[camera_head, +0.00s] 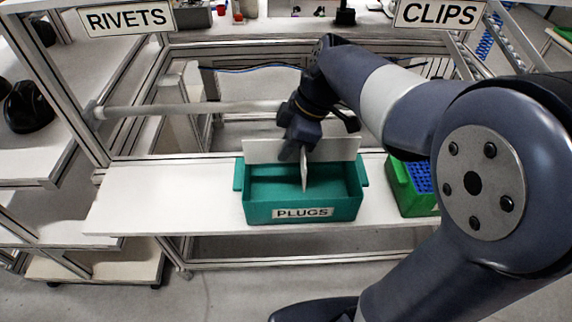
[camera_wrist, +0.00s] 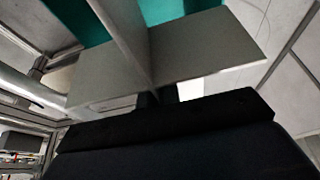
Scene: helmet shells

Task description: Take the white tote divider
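The white tote divider (camera_head: 260,150) is made of pale panels that cross. In the head view it stands at the teal PLUGS tote (camera_head: 257,214), rising above its back rim; one narrow panel points forward over the inside. Whether its lower edges touch the tote is hard to tell. My gripper (camera_head: 303,154) is above the tote at the crossing. In the wrist view the divider (camera_wrist: 200,52) fills the upper middle, and my dark fingers (camera_wrist: 157,95) lie close on both sides of the middle panel, shut on it. The fingertips are partly hidden.
The tote stands on a white shelf (camera_head: 140,205) with clear room to its left. A green bin with a blue insert (camera_head: 418,178) is right of the tote, partly behind my arm. A frame bar (camera_head: 180,109) runs behind. RIVETS and CLIPS signs hang above.

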